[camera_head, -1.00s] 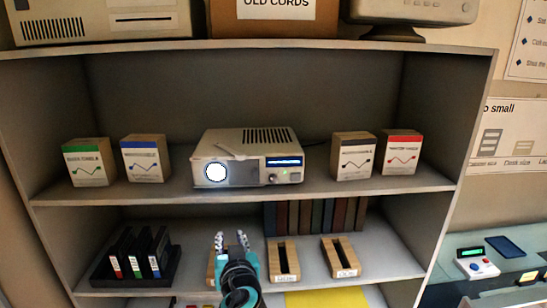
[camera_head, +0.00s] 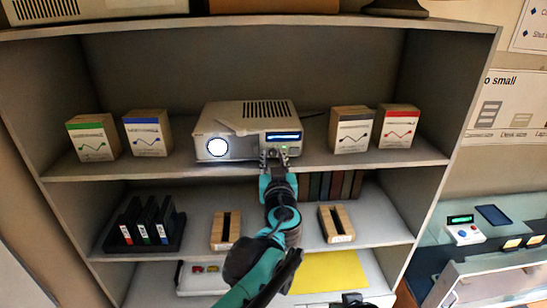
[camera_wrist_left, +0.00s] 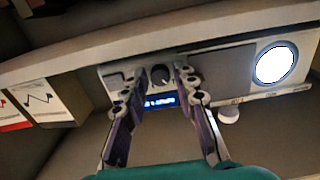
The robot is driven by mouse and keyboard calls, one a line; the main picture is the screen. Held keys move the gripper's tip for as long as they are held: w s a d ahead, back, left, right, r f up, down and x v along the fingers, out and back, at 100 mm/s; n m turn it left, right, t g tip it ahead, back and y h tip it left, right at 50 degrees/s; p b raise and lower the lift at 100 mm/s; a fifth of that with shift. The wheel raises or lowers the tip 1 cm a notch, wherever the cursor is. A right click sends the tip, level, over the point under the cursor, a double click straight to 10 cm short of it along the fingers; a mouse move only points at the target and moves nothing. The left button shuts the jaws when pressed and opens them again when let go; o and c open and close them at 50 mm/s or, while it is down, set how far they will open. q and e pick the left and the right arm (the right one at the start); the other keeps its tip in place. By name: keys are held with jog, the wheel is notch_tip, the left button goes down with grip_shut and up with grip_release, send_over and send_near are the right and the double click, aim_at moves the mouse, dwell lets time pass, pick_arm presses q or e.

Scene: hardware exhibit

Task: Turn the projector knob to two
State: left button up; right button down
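The projector (camera_head: 225,122) is a beige box on the upper shelf, with a glowing round lens at left and a lit blue display at right. My left gripper (camera_head: 274,158) is in front of its right part, below the display. In the left wrist view, which shows the projector upside down, the dark round knob (camera_wrist_left: 160,75) lies between the two fingers of my left gripper (camera_wrist_left: 158,80). The fingers are apart, one on each side of the knob. I cannot tell whether they touch it. The knob's setting is not readable. My right gripper is not identifiable.
Boxes with green (camera_head: 92,137), blue (camera_head: 147,133), black (camera_head: 350,130) and red (camera_head: 398,127) bands flank the projector. Below stand a black rack (camera_head: 146,225) and wooden slotted blocks (camera_head: 226,231) (camera_head: 336,224). An unidentified dark shape shows at the bottom edge.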

pick_arm(q)
grip_shut()
jog(key=shift+m, duration=0.4)
jog(key=m+b, duration=0.1)
jog(key=m, duration=0.1)
jog(key=shift+f+m, duration=0.1)
jog(key=shift+m, duration=0.3)
jog(key=m+b, duration=0.2)
jog(key=m, duration=0.2)
jog(key=m+b, duration=0.1)
jog(key=m, duration=0.3)
jog(key=shift+a+m, duration=0.1)
jog(key=shift+m, duration=2)
